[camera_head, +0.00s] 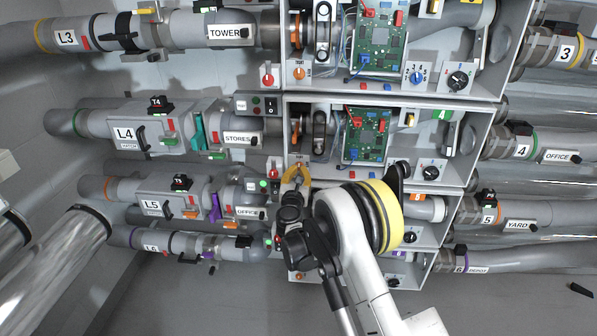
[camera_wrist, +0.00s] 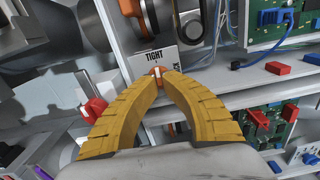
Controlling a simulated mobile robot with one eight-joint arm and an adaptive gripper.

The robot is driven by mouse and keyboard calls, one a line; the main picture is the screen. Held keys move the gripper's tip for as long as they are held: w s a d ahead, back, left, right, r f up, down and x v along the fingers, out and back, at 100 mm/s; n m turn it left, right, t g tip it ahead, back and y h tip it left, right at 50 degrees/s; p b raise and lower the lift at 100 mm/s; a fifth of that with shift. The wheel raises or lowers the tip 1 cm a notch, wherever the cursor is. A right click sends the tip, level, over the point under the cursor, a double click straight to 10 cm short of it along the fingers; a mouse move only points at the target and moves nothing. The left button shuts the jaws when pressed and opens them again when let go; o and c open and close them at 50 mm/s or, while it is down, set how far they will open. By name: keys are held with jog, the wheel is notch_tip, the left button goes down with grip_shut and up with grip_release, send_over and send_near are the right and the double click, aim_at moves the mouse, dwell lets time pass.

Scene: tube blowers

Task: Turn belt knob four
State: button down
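Belt knob four is a small orange knob with a white mark, under the label TIGHT in the wrist view (camera_wrist: 157,71). It sits on the front lip of the row-four bay, and its orange top also shows in the head view (camera_head: 300,164). My gripper (camera_head: 297,170) has yellow curved fingers at this knob. In the wrist view, my gripper's fingertips (camera_wrist: 161,79) come close together on both sides of the knob and look shut on it. The fingertips cover part of the knob, and its lower side is hidden. The white mark points roughly up.
A red knob (camera_wrist: 95,109) is left of the fingers in the wrist view. A red block (camera_wrist: 278,68) lies on the lip to the right. Green circuit boards (camera_head: 367,135) and a black dial (camera_head: 430,172) are right of the knob. Another orange knob (camera_head: 299,73) is in the bay above.

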jog(key=m, duration=0.4)
jog(key=shift+m, duration=0.3)
jog(key=m, duration=0.4)
jog(key=shift+a+r, duration=0.1)
jog(key=m, duration=0.4)
jog(key=shift+m, duration=0.4)
jog(key=shift+a+r+m, duration=0.1)
jog(key=shift+r+m, duration=0.05)
jog(key=shift+m, duration=1.75)
jog(key=c, duration=1.4)
grip_release()
